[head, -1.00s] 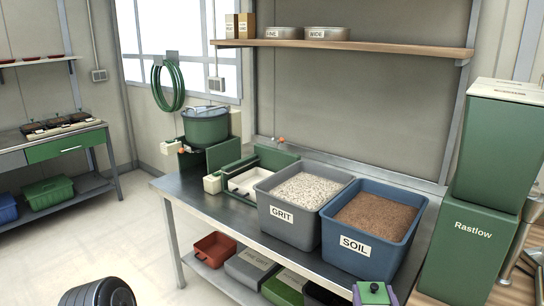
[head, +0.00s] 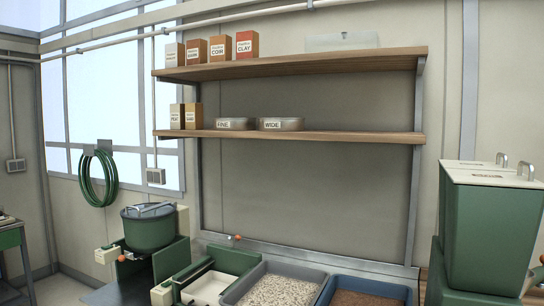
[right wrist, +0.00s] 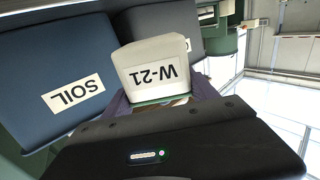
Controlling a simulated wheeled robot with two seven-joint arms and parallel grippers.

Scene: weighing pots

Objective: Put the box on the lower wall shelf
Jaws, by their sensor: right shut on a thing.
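A pale box with a white label reading W-21 (right wrist: 150,52) shows upside down in the right wrist view, with a strip of green at its near edge. My right gripper (right wrist: 163,98) is shut on it, with purple fingers at its two sides. The lower wall shelf (head: 350,136) is a wooden board on the back wall in the head view. My left gripper is not in view.
The upper shelf (head: 350,62) carries several cartons (head: 220,48) and a clear flat item (head: 342,41). Below are the grit bin (head: 280,290), the soil bin (head: 365,293) and a green pot-like vessel (head: 148,228). A tall green container (head: 490,225) stands at the right.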

